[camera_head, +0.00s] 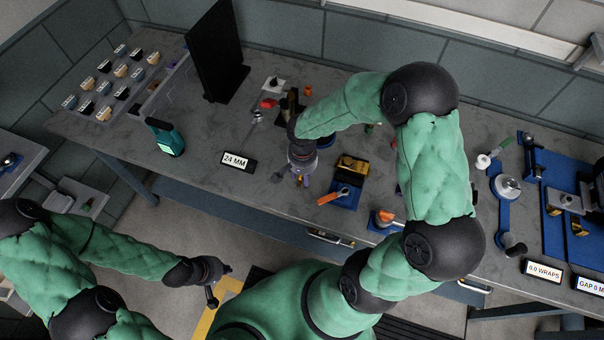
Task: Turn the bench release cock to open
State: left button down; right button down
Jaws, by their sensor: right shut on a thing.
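My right gripper (301,179) points down over the front part of the grey bench (215,130), below the dark wrist. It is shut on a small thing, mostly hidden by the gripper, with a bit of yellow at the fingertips. I cannot tell for sure which fitting is the release cock. A tool with an orange handle (333,196) lies on a blue base just right of the gripper. A small red piece (268,103) lies behind and left of it. My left gripper (212,297) hangs low in front of the bench, away from everything on it; its jaws are too small to read.
A "24 MM" sign (237,162) and a teal device (165,138) stand left of the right gripper. A black panel (218,50) stands behind. A yellow-black block (352,167) and another orange-topped fitting (384,217) are to the right. My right arm hides part of the bench.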

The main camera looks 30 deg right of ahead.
jog(key=shift+w+d+r+t, duration=0.15)
jog(key=shift+w+r, duration=0.05)
jog(key=shift+w, duration=0.2)
jog(key=shift+w+d+r+t, duration=0.1)
jog(key=shift+w+r+t, duration=0.05)
jog(key=shift+w, duration=0.25)
pick_arm(q)
jog(key=shift+r, duration=0.1)
pick_arm(e)
jog(key=shift+d+n, duration=0.2)
jog(key=shift+n, duration=1.2)
jog(key=shift+d+n+p, duration=0.15)
jog(key=shift+n+p, duration=0.2)
jog(key=shift+n, duration=0.55)
jog(key=c, duration=1.2)
grip_release()
jog(key=shift+w, duration=0.1)
jog(key=shift+w+d+f, duration=0.1)
jog(key=shift+w+f, duration=0.1)
jog(key=shift+f, duration=0.1)
jog(key=shift+s, duration=0.3)
pick_arm(q)
jog(key=shift+w+d+r, duration=0.1)
jog(key=shift+w, duration=0.15)
